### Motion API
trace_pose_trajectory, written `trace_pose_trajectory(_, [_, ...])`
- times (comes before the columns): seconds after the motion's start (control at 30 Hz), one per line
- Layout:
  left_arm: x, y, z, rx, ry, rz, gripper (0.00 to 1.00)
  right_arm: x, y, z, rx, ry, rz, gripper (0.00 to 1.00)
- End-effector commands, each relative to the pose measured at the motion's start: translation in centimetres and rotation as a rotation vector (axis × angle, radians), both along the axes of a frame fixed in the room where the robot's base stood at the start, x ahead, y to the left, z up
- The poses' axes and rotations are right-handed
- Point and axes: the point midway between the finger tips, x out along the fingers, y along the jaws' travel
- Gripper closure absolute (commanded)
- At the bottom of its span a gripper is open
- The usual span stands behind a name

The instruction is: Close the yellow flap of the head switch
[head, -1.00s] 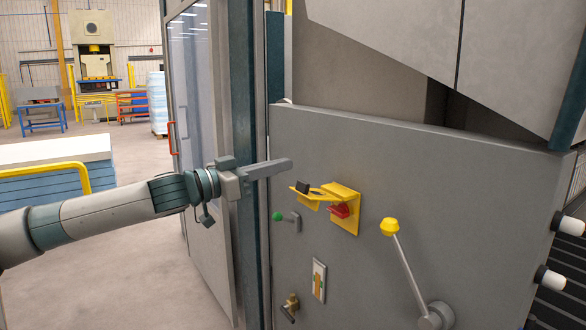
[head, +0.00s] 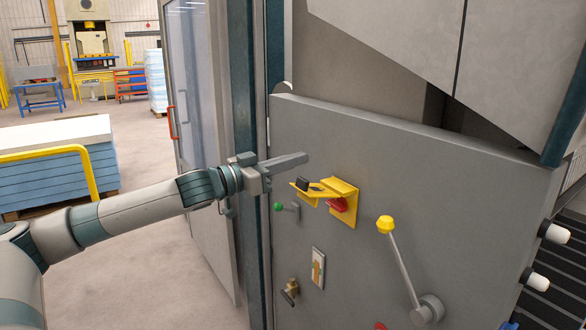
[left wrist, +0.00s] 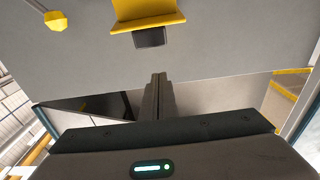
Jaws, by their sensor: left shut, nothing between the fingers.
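The head switch (head: 343,204) has a yellow housing on the grey panel, with a red knob (head: 337,204) partly under it. Its yellow flap (head: 314,190) sticks out toward the left, with a dark block on its outer end. My left gripper (head: 305,157) is shut and empty, pointing right, just above the flap in the head view and apart from it as far as I can tell. In the left wrist view the shut fingers (left wrist: 158,80) point toward the yellow flap (left wrist: 146,20) and its dark block. My right gripper is out of view.
A lever with a yellow knob (head: 385,224) stands right of the switch. A green-knobbed handle (head: 279,207), a small plate (head: 318,268) and a brass fitting (head: 290,291) are left of and below it. The glazed door (head: 195,120) stands behind my left arm.

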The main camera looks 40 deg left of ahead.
Motion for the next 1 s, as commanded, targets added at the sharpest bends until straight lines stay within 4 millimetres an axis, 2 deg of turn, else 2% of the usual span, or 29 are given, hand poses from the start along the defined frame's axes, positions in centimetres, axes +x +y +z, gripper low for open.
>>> trace_pose_trajectory(0.07, [0.5,-0.3,0.5,-0.002,-0.001,-0.001,1.00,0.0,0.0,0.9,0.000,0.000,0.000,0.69])
trace_pose_trajectory(0.13, [0.5,-0.3,-0.4,0.000,0.002,-0.001,1.00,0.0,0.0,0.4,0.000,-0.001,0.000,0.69])
trace_pose_trajectory(0.6, [-0.1,0.0,-3.0,0.000,0.003,-0.001,1.00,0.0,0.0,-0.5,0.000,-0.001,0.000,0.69])
trace_pose_trajectory(1.0, [-0.4,0.1,-3.8,0.001,0.000,-0.001,1.00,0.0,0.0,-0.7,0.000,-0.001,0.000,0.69])
